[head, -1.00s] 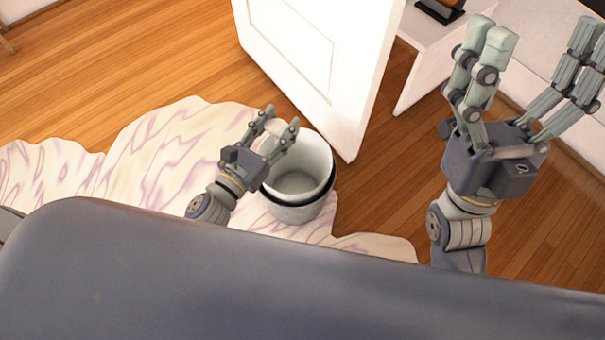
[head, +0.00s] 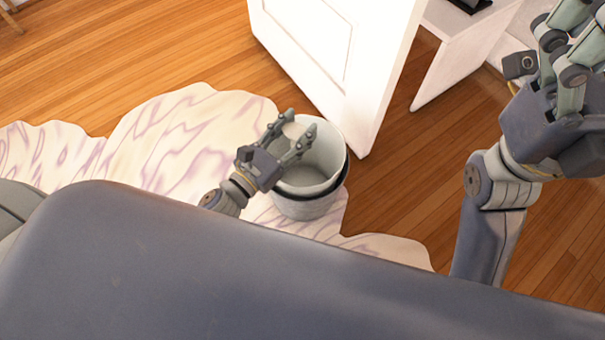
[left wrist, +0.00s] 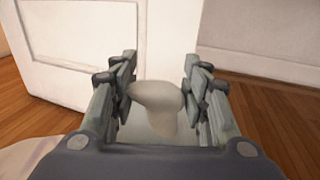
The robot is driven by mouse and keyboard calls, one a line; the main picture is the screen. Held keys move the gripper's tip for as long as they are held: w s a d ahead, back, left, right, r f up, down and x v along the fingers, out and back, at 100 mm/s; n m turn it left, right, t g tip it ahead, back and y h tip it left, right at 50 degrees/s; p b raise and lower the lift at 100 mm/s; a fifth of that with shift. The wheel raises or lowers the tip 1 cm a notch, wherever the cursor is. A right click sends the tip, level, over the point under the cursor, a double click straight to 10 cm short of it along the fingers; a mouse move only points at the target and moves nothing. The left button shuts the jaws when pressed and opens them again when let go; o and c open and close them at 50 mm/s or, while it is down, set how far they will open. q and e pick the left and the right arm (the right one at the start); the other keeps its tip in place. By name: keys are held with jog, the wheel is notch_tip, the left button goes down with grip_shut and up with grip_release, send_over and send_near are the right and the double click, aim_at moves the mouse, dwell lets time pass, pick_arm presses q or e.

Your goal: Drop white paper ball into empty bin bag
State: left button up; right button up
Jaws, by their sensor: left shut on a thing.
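The white paper ball (head: 292,130) is between the fingers of my left gripper (head: 299,127), which is shut on it. In the left wrist view the pale, irregular ball (left wrist: 158,104) sits between the two fingers of the left gripper (left wrist: 158,90). The round white bin with the bag (head: 312,207) stands on the floor with its mouth open upward. In the head view the gripper and ball overlap the bin's opening; their height above the rim is unclear. My right gripper (head: 570,60) is at the upper right, its fingers partly cut off by the picture's edge.
A white panelled door (head: 345,60) stands just behind the bin. A white piece of furniture (head: 450,50) is to its right. A pale rug with purple veins (head: 170,145) lies left of the bin on the wooden floor (head: 120,50).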

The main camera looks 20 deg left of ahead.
pick_arm(q)
jog(key=o, duration=0.8)
jog(key=v, duration=1.2)
